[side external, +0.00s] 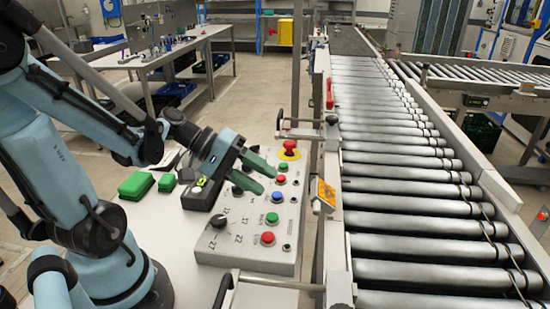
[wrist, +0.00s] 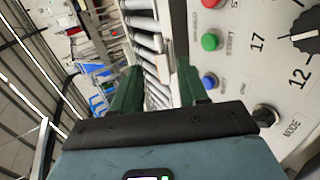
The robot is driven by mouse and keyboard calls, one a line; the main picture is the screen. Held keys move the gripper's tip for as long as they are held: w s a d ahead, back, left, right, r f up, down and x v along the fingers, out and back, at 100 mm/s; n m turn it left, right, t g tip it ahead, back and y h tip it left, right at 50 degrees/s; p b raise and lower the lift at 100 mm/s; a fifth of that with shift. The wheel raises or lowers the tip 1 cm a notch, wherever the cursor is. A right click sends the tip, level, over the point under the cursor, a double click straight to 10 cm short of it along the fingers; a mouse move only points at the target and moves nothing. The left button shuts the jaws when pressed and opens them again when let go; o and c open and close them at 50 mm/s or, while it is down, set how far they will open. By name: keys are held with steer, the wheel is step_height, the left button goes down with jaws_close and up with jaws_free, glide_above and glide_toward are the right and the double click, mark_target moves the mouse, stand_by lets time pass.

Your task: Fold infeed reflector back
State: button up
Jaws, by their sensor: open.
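An orange and yellow plate, which looks like the reflector (side external: 323,194), sits on the near side rail of the roller conveyor (side external: 395,155) in the side view. It appears tilted; its exact fold angle is hard to tell. My gripper (side external: 266,174) is open and empty, with green fingers above the control panel (side external: 252,257), left of the reflector and apart from it. In the wrist view my gripper (wrist: 158,78) shows both fingers spread, with rollers between them. I cannot make out the reflector in the wrist view.
The panel carries a red mushroom button (side external: 289,147), several coloured buttons and a black knob (side external: 219,221). A bent bar handle (side external: 283,118) stands between panel and rail. Green blocks (side external: 137,186) lie on the table at left. A red handle (side external: 329,93) is farther along the rail.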

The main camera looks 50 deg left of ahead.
steer(key=w+d+r+g+y, duration=0.2)
steer(key=w+d+g+y, duration=0.1)
steer(key=w+g, duration=0.25)
steer(key=g+y, duration=0.2)
steer(key=y, duration=0.2)
glide_toward(317, 205)
steer(key=shift+t, duration=0.25)
steer(key=f, duration=0.5)
steer(key=d+f, duration=0.1)
steer(key=f, duration=0.2)
steer(key=shift+w+f, duration=0.1)
steer(key=shift+w, duration=0.05)
jaws_close()
jaws_free()
step_height(317, 205, up, 12)
steer(key=a, duration=0.1)
steer(key=shift+s, duration=0.5)
